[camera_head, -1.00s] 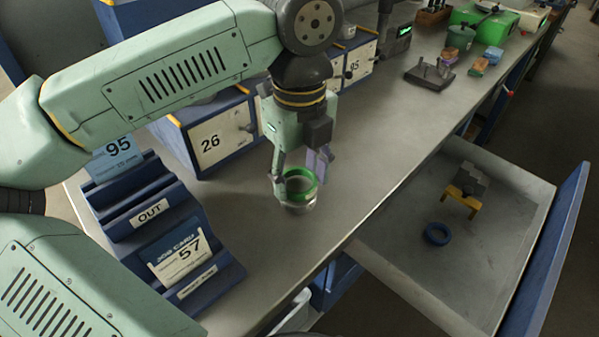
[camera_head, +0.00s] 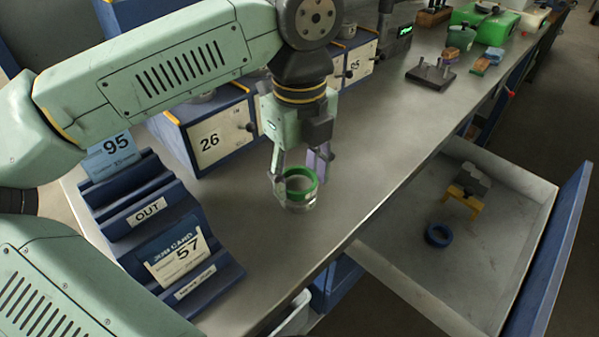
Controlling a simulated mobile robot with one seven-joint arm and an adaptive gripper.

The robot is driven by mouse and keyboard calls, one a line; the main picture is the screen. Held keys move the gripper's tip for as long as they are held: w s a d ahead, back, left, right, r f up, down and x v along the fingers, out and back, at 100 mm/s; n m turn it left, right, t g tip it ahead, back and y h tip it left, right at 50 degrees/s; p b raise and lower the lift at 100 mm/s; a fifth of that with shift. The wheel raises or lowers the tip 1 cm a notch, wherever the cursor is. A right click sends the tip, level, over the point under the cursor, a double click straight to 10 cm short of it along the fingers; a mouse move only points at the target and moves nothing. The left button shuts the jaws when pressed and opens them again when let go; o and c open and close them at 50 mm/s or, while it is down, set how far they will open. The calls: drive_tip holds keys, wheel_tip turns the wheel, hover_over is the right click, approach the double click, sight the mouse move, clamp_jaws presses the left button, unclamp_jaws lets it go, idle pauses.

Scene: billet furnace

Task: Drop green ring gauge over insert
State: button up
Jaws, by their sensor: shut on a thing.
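The green ring gauge (camera_head: 301,193) is between the fingertips of my gripper (camera_head: 298,183), near the middle of the bench. My gripper points down and is shut on the ring.
A blue card rack (camera_head: 150,212) with cards 95 and 57 stands at left. A cabinet with door 26 (camera_head: 222,138) is behind the gripper. An open drawer (camera_head: 400,284) at right holds a blue ring (camera_head: 438,235) and a grey block on a yellow stand (camera_head: 463,190).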

drive_tip(key=shift+f+b, duration=0.6)
idle(0.3)
drive_tip(key=o, duration=0.9)
drive_tip(key=shift+o, duration=0.2)
wheel_tip(320, 180, up, 11)
drive_tip(key=p, duration=0.7)
